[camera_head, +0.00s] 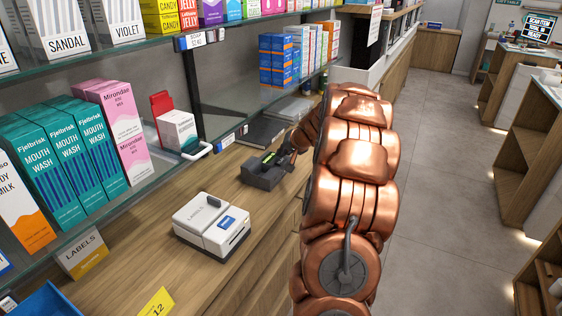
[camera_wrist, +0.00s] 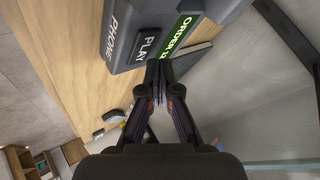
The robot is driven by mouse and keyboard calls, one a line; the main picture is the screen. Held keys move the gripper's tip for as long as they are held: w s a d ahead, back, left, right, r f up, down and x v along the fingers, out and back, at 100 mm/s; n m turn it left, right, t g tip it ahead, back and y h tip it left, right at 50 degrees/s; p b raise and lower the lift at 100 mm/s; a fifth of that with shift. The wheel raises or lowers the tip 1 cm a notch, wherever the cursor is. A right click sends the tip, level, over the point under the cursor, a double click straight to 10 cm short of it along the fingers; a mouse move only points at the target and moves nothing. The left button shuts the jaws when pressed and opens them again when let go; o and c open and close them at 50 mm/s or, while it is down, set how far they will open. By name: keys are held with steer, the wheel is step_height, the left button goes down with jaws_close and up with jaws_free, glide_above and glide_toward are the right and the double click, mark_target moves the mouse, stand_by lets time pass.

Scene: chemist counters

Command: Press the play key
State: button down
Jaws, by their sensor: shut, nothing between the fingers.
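The play key (camera_wrist: 146,46) is a dark key marked PLAY on a grey phone device (camera_wrist: 120,62), between the word PHONE and a green ORDER display (camera_wrist: 178,36). In the wrist view my gripper (camera_wrist: 157,66) is shut and empty, its tips just below the key and the display. I cannot tell whether the tips touch the device. In the head view the phone device (camera_head: 264,172) sits on the wooden counter, and my gripper (camera_head: 287,155) is at its right side, partly hidden by my copper arm. The key itself is too small to make out there.
A white label printer (camera_head: 211,226) stands on the counter (camera_head: 150,262) nearer to me. A glass shelf with boxes (camera_head: 100,140) runs above the counter on the left. A dark flat item (camera_head: 262,132) lies behind the phone device. The floor (camera_head: 440,200) at right is clear.

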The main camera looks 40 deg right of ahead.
mark_target(283, 162)
steer(key=shift+r, duration=0.1)
steer(key=shift+r+p, duration=1.4)
steer(key=shift+r, duration=1.05)
